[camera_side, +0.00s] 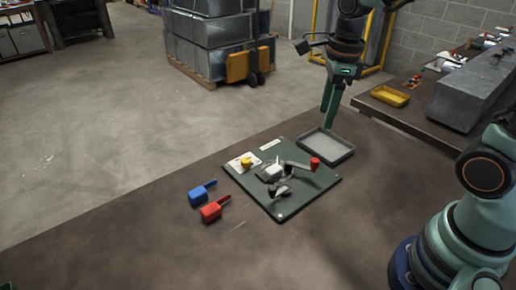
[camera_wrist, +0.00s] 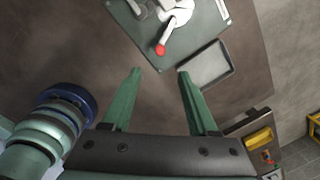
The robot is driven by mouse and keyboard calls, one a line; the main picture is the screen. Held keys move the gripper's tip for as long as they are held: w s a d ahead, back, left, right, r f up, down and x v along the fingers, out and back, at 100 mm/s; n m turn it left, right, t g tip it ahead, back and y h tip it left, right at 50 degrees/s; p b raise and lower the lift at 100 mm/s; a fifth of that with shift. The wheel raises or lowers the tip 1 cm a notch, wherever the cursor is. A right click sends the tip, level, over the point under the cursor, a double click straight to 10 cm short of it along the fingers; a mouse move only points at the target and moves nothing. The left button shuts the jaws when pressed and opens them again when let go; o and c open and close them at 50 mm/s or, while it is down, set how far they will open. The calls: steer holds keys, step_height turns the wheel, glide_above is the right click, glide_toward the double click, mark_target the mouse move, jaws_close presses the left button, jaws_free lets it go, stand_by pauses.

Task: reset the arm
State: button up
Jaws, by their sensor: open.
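My gripper (camera_side: 327,122) hangs with its green fingers pointing down above the back end of the table, near the shallow grey tray (camera_side: 347,155). In the wrist view my gripper (camera_wrist: 160,72) has its two fingers spread apart with nothing between them. A dark green board (camera_side: 285,211) lies on the table, with a metal device (camera_side: 270,173) and a crank arm ending in a red knob (camera_side: 314,163). The red knob also shows in the wrist view (camera_wrist: 160,50), beyond the fingertips and apart from them. A yellow knob (camera_side: 246,162) stands on the board's left side.
A blue block with a handle (camera_side: 201,193) and a red one (camera_side: 213,210) lie left of the board. A yellow tray (camera_side: 390,96) and a grey duct (camera_side: 470,95) sit on the bench at right. The table's front left is clear.

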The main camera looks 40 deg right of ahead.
steer(key=s+r+n+t, duration=0.2)
steer(key=n, duration=1.1)
steer(key=s+a+r+n+t, duration=0.1)
steer(key=s+r+n+t, duration=0.1)
steer(key=n, duration=1.1)
steer(key=shift+s+a, duration=0.2)
steer(key=shift+s, duration=0.5)
